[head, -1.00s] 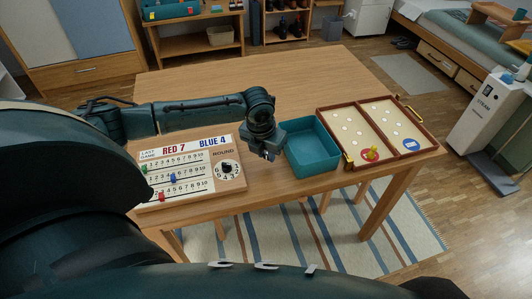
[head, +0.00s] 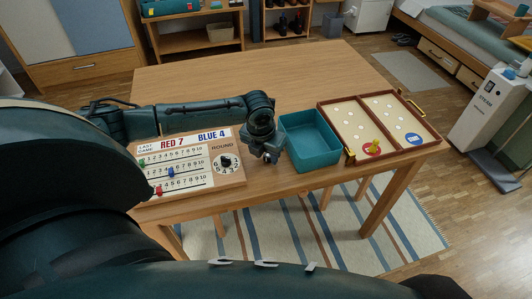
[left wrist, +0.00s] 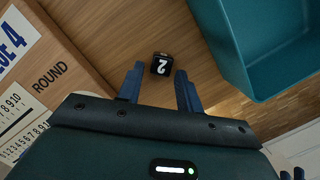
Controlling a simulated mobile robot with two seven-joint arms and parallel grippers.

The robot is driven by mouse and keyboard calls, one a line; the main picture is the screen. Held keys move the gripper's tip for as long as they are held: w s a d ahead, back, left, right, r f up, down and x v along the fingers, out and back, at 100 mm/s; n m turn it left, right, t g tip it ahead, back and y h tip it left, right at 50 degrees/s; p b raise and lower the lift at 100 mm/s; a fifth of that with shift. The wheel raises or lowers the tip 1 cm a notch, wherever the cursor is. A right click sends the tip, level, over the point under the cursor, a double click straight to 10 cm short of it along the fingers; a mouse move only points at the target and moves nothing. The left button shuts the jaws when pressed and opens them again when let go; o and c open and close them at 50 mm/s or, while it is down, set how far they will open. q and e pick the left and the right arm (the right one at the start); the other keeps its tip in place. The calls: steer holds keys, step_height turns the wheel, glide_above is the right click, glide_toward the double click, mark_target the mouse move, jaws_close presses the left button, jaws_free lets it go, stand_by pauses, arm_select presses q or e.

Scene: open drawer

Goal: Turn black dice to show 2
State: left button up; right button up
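A small black die (left wrist: 161,64) with a white 2 on the face towards the wrist camera lies on the wooden table in the left wrist view. The 2 looks upside down there. My left gripper (left wrist: 159,70) is open, its two blue fingers apart with the die between or just beyond their tips. I cannot tell whether a finger touches it. In the head view my left gripper (head: 270,156) is low over the table between the scoreboard and the teal bin, and it hides the die. My right gripper is not in view.
The white scoreboard (head: 182,177) with a round dial is left of the gripper. The open teal bin (head: 312,142) stands close on its right. Farther right lies a brown-framed game board (head: 371,124) with discs. The back of the table (head: 250,82) is clear.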

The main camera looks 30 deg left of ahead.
arm_select(q)
steer(key=shift+o, duration=0.9)
steer(key=shift+r, duration=0.25)
steer(key=p+v, duration=0.1)
steer(key=v, duration=1.1)
steer(key=shift+r, duration=0.4)
